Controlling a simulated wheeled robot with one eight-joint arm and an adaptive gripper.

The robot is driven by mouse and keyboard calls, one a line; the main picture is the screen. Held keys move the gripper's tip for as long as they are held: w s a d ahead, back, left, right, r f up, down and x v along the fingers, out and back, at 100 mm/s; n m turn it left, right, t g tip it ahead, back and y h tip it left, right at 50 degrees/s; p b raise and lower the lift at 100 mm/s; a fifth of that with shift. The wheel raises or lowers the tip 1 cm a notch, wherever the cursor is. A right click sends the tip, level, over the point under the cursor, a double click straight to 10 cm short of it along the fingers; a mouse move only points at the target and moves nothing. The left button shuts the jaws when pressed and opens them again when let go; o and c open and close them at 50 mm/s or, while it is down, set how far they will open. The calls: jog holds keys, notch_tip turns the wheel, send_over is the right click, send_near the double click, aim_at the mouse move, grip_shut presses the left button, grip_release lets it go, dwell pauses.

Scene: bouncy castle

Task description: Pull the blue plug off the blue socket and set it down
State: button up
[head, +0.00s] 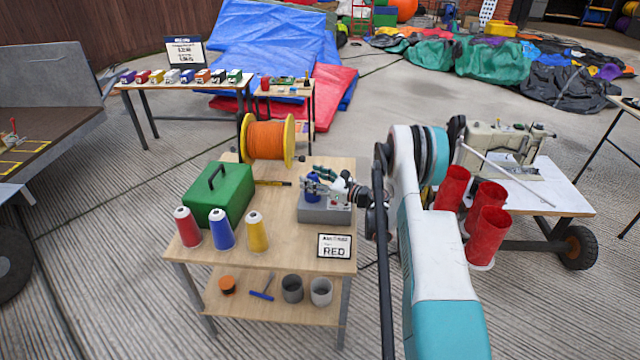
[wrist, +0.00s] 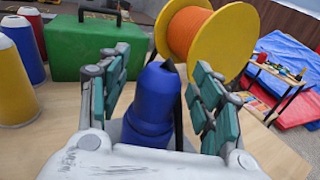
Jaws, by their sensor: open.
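The blue plug (head: 313,187) stands upright at the grey box (head: 325,212) on the wooden table. In the wrist view the blue plug (wrist: 151,105) fills the middle, between the two fingers. My gripper (head: 318,183) is open, with green-padded fingers on either side of the plug; the wrist view shows my gripper (wrist: 155,95) with a gap beside the plug on the right. The blue socket is hidden under the plug and behind my gripper, so I cannot tell how the plug sits in it.
A green toolbox (head: 220,194), an orange cable reel (head: 267,139) and red, blue and yellow thread cones (head: 222,230) stand on the table (head: 290,252). Bare wood lies in front of the grey box.

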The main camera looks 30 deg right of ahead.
aim_at(313, 174)
jog(key=c, duration=1.3)
jog(key=shift+o, duration=0.2)
jog(key=shift+r, duration=0.25)
jog(key=shift+r, duration=0.35)
jog(key=shift+r+p, duration=0.4)
jog(key=shift+r, duration=0.25)
jog(key=shift+r, duration=0.35)
jog(key=shift+r+p, duration=0.4)
jog(key=shift+r, duration=0.45)
jog(key=shift+r+p, duration=0.6)
jog(key=shift+r, duration=1.3)
